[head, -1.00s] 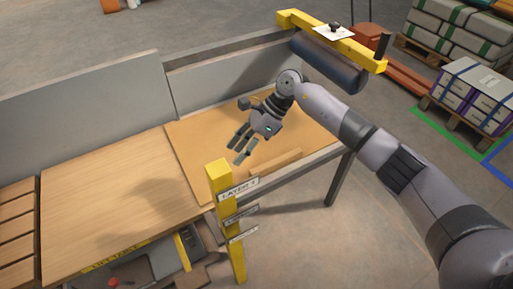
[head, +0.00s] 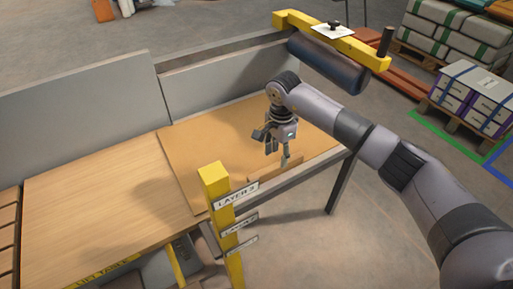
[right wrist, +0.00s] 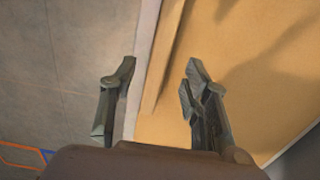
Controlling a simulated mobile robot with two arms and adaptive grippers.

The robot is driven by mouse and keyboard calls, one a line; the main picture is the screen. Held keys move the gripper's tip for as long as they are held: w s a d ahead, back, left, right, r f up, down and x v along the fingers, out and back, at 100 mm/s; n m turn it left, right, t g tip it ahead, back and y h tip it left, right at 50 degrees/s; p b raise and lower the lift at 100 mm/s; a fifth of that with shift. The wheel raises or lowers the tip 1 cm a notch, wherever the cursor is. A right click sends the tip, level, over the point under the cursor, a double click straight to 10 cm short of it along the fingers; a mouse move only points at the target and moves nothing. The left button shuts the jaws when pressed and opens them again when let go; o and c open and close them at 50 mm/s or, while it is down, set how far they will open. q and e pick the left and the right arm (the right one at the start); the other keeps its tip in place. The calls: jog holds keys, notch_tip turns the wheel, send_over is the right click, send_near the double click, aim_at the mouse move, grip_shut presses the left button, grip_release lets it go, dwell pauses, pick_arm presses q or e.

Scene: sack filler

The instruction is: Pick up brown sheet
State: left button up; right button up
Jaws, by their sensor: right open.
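The brown sheet (head: 205,145) lies flat on the right part of the table, against the low grey walls. In the right wrist view the sheet (right wrist: 240,60) fills the right side. My right gripper (head: 278,155) points down over the sheet's front right edge, and its open fingers (right wrist: 160,95) have nothing between them but the edge strip below. One finger is over the floor side and the other over the sheet side. I cannot tell whether the fingers touch the sheet. My left gripper is not in view.
A small wooden strip (head: 262,172) stands along the front edge. A yellow post (head: 217,190) with layer labels rises at the front. A dark roller (head: 328,65) on a yellow frame (head: 350,45) is at the back right. Pallets of stacked goods (head: 470,95) stand further right.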

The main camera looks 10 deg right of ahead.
aim_at(276, 165)
jog(key=shift+f, duration=2.9)
grip_shut()
jog(key=shift+a, duration=0.1)
